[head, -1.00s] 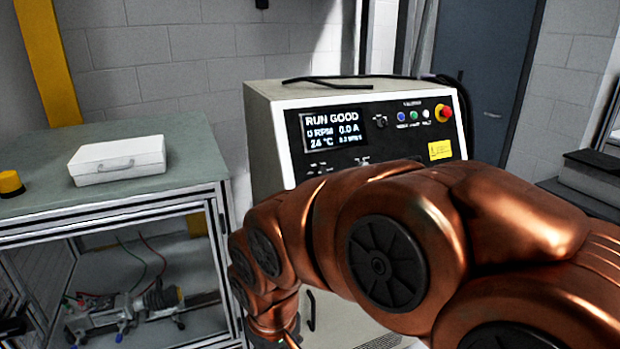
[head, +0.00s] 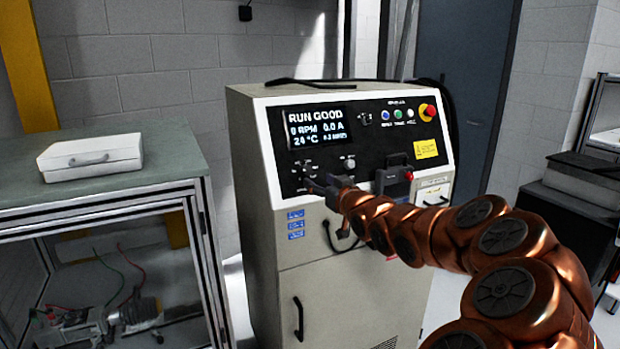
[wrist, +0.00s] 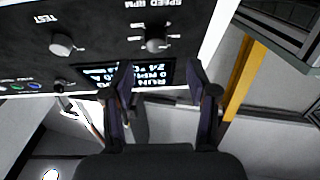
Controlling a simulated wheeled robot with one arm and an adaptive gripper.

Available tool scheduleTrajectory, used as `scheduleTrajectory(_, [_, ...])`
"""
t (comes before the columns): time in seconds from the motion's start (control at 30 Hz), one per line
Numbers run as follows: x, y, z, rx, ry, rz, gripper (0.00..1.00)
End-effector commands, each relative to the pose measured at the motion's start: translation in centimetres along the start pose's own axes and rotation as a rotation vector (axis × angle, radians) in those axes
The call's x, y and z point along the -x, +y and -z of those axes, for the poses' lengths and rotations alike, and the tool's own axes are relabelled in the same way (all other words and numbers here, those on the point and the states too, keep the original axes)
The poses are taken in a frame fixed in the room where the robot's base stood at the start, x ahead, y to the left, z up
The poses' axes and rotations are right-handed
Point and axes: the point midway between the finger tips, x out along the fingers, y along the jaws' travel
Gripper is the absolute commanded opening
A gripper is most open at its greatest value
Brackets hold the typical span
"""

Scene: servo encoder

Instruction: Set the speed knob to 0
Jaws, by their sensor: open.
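The speed knob (wrist: 155,40) is a round dark knob under the upside-down "SPEED RPM" label on the black panel (wrist: 105,25) in the wrist view. Its pointer direction is too blurred to tell. My gripper (wrist: 161,78) is open, its two fingers spread to either side below the knob in that picture, with nothing between them. In the head view my gripper (head: 322,186) is at the lower left of the panel and partly hides the speed knob's area. The display (head: 320,126) reads RUN GOOD, 0 RPM, 0.0 A, 24 °C.
A TEST knob (wrist: 62,44) sits beside the speed knob. A red stop button (head: 428,112) and several small buttons are at the panel's upper right. A bench (head: 180,165) with a white case (head: 90,156) stands left of the cabinet (head: 330,295).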

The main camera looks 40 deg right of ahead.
Motion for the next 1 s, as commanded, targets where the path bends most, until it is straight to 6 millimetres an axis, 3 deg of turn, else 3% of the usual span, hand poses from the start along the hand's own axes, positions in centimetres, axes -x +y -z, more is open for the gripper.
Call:
scheduleTrajectory(0.17, [-0.4,0.7,0.2,-0.001,0.022,-0.003,0.58])
scheduleTrajectory(0.7, [-6.6,0.7,0.3,0.000,0.019,-0.003,0.58])
scheduleTrajectory(1.0, [-7.6,0.7,0.4,0.001,0.022,-0.004,0.58])
